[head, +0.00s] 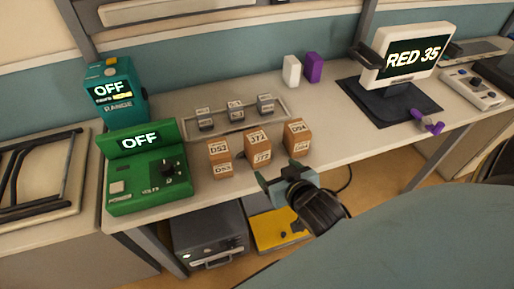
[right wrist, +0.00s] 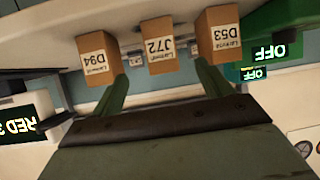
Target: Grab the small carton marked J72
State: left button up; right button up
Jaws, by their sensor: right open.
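The small carton marked J72 (head: 258,152) is a brown box with white labels, standing in the middle of three similar cartons near the bench's front edge. Carton D53 (head: 220,160) stands to its left and carton D94 (head: 297,140) to its right. My right gripper (head: 277,175) is open and empty, in front of the cartons and apart from them. In the right wrist view, carton J72 (right wrist: 160,47) shows upside down beyond the gap between the two green fingers (right wrist: 163,80). Carton D94 (right wrist: 97,58) and carton D53 (right wrist: 217,35) flank it. My left gripper is not in view.
A tray (head: 188,132) with several small labelled items lies behind the cartons. A green device reading OFF (head: 145,185) stands at left. A monitor reading RED 35 (head: 413,55) and a purple-ended object (head: 428,122) are at right. Bare bench lies right of D94.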

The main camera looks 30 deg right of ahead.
aim_at(257, 146)
jog(key=shift+t, duration=0.5)
jog(key=x, duration=0.4)
jog(key=b+x, duration=0.1)
jog(key=x, duration=0.4)
jog(key=r+x, duration=0.1)
jog(key=x, duration=0.4)
jog(key=shift+w+b, duration=0.25)
jog(key=shift+b, duration=0.15)
jog(key=c, duration=1.2)
